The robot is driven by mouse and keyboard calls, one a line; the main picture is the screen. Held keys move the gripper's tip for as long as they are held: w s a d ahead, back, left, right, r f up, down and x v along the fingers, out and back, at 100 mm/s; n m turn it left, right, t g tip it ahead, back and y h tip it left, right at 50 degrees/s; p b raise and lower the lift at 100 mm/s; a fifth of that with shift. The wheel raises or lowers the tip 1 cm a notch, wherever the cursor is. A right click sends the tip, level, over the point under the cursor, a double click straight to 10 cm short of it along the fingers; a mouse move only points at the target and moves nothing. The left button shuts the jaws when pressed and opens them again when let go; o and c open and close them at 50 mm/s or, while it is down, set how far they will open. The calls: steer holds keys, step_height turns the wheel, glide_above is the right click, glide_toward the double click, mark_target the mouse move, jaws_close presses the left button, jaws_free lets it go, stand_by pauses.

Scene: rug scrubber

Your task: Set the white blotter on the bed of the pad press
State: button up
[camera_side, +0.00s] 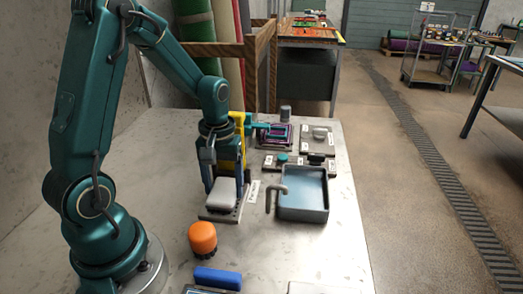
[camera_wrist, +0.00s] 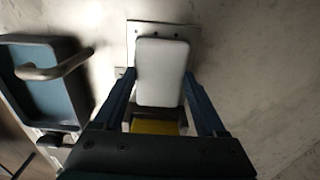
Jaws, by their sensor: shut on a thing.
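The white blotter (camera_side: 220,193) is a pale rounded block. My gripper (camera_side: 224,182) points down and is shut on it, with one finger at each long side. In the wrist view the blotter (camera_wrist: 162,70) lies between the two dark blue fingers of my gripper (camera_wrist: 160,82). Directly below it is the grey base plate (camera_side: 232,215) of what looks like the pad press, with a yellow part (camera_side: 239,128) rising behind. The plate (camera_wrist: 163,28) shows past the blotter's far end in the wrist view. I cannot tell whether the blotter touches the bed.
A blue-grey basin (camera_side: 304,214) with a bent spout (camera_side: 276,197) stands close to the right. An orange knob-like object (camera_side: 203,238) and a blue block (camera_side: 218,278) sit in front. A purple-framed item (camera_side: 276,136) and small trays lie behind. The bench's front right is mostly clear.

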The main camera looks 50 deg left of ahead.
steer(key=shift+f, duration=0.2)
steer(key=o, duration=1.2)
steer(key=shift+r, duration=2.6)
